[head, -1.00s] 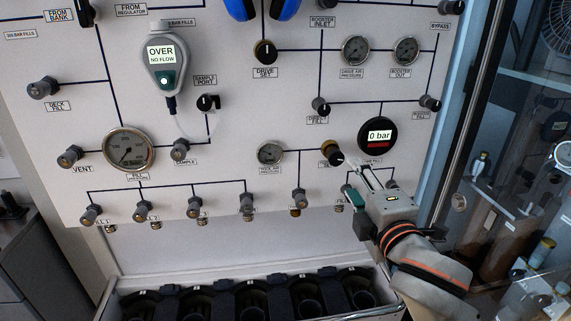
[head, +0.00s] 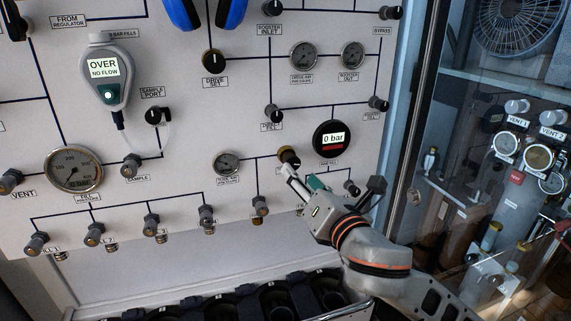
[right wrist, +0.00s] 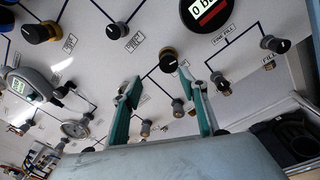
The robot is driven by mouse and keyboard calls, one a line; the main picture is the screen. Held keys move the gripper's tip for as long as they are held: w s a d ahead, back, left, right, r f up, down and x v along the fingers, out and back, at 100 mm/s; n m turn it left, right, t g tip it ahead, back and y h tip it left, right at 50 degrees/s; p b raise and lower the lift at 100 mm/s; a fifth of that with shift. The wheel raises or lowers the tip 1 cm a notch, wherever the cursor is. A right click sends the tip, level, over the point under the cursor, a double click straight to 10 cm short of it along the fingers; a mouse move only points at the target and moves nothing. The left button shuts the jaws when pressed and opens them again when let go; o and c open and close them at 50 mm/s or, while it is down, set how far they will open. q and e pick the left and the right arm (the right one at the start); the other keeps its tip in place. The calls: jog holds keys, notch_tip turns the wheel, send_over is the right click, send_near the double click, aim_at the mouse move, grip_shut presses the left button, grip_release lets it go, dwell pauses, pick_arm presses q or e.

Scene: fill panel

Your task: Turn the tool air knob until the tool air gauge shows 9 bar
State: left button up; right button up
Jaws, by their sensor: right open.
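The knob with a black cap and brass collar (head: 289,157) sits on the panel, on a line running to a small round gauge (head: 227,162). I take these as the tool air knob and gauge; the gauge label is too small to read surely, and my gripper covers the knob's label. The needle reading is unclear. My right gripper (head: 298,176) is open and empty just below the knob, apparently not around it. In the right wrist view the same knob (right wrist: 168,58) shows beyond and between the two open fingertips (right wrist: 158,85). My left gripper is not in view.
A round digital display (head: 332,139) reading 0 bar is right of the knob. Fill valves (head: 207,217) line the panel's lower edge, one close to my gripper. A glass-fronted cabinet (head: 505,185) stands at right. Dark cylinder holders (head: 275,300) lie below.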

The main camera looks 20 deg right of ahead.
aim_at(293, 163)
jog(key=shift+w+d+f+n, duration=0.2)
jog(key=shift+w+n, duration=1.5)
jog(key=shift+w, duration=0.65)
jog(key=shift+w+d+f+n, duration=0.1)
jog(key=shift+w+f+n, duration=0.05)
jog(key=shift+w+n, duration=1.85)
jog(key=shift+w+m, duration=0.25)
jog(key=shift+m, duration=0.05)
jog(key=c, duration=1.1)
